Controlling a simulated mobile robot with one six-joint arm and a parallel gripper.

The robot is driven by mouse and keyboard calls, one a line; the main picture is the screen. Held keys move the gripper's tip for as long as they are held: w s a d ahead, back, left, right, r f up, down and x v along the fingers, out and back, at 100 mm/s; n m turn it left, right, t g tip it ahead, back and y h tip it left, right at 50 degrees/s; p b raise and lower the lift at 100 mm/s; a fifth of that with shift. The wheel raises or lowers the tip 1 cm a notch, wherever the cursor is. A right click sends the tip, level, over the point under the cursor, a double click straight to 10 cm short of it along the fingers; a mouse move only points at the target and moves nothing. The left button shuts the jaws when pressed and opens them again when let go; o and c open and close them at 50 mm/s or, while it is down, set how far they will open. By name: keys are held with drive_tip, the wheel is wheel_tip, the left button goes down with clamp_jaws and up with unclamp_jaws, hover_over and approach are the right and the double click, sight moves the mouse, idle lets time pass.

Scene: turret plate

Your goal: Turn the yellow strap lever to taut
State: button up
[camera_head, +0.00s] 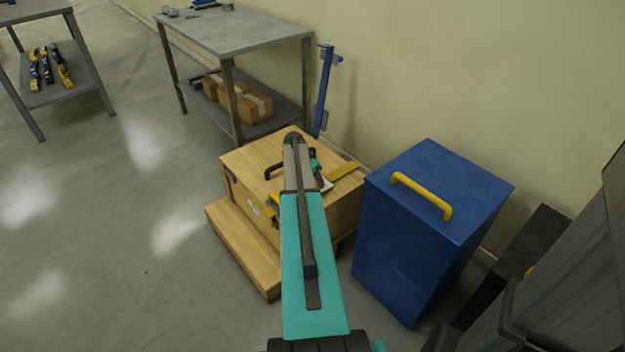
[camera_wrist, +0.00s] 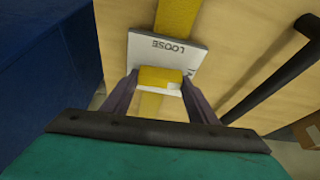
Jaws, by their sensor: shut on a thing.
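The yellow lever (camera_wrist: 161,77) stands between the two fingers of my gripper (camera_wrist: 160,83) in the wrist view, and the fingers are shut on it. A white plate (camera_wrist: 150,48) printed LOOSE lies just beyond the lever. More lettering at its right edge is cut off by a finger. A yellow strap (camera_wrist: 178,14) runs over the wooden crate past the plate. The strap (camera_head: 343,171) also shows on the crate's top (camera_head: 255,155) in the head view. There my arm hides the lever, and the fingertips are hard to make out.
A dark bar handle (camera_wrist: 275,80) rises from the crate to the right in the wrist view. A blue box (camera_head: 415,215) with a yellow handle (camera_head: 420,195) stands close to the crate's right. A grey shelf table (camera_head: 235,32) stands behind. The floor at left is clear.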

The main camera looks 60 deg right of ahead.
drive_tip(key=shift+w+a+m, duration=0.15)
drive_tip(key=shift+w+m, duration=0.3)
drive_tip(key=shift+m, duration=0.05)
drive_tip(key=o, duration=1)
drive_tip(key=shift+o, duration=0.2)
drive_tip(key=shift+s, duration=0.15)
drive_tip(key=shift+s+r, duration=0.1)
drive_tip(key=p+v, duration=0.1)
drive_tip(key=v, duration=1.2)
drive_tip(key=shift+w+r, duration=0.25)
drive_tip(key=shift+w, duration=0.05)
